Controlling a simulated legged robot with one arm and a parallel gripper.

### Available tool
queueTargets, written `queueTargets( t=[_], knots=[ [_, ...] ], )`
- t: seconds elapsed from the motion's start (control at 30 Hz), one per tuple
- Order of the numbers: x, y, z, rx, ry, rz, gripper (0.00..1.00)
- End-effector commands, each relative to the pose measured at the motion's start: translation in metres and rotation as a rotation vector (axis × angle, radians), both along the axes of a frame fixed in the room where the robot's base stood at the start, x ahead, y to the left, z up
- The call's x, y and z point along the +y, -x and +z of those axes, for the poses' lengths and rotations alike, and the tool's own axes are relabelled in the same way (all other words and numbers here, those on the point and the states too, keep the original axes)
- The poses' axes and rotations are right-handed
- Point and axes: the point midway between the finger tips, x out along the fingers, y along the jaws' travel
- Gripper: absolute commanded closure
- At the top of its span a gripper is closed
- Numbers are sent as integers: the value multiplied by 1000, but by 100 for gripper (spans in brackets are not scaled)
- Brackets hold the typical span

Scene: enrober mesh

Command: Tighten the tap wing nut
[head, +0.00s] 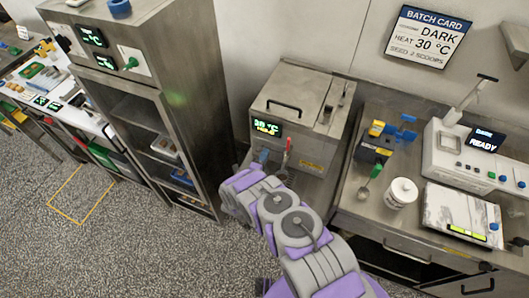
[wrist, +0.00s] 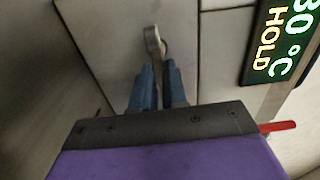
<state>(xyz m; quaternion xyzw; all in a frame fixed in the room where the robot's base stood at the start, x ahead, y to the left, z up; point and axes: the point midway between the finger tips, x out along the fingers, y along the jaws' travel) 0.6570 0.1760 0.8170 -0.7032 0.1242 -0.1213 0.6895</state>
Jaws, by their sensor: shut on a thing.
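The tap wing nut (wrist: 153,42) shows in the wrist view as a pale metal loop standing out from the grey steel front of the tempering machine. My gripper (wrist: 158,75) has its two blue fingers closed together on the near part of the nut, so that part is hidden. In the head view my gripper (head: 263,156) reaches the front of the steel machine (head: 318,121), below its display and left of a red handle (head: 288,146). The wing nut cannot be made out there.
The machine's display (head: 267,128) reads 30 °C HOLD. A steel cabinet (head: 150,80) stands close on the left. On the right-hand bench (head: 350,195) are a white canister (head: 401,193), a green-handled tool (head: 370,180) and a white machine (head: 455,155). The floor at lower left is clear.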

Motion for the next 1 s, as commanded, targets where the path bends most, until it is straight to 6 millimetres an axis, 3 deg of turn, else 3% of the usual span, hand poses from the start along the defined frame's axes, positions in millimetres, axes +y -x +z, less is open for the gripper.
queueTargets(
  t=[0.6,0.63,0.8,0.9,1.0],
  knots=[
    [1,2,-6,-2,-34,5,100],
    [1,2,-6,-2,-34,5,85],
    [1,2,-4,-6,-34,4,69],
    [1,2,-3,-8,-34,3,62],
    [0,2,-2,-10,-35,2,62]
  ],
)
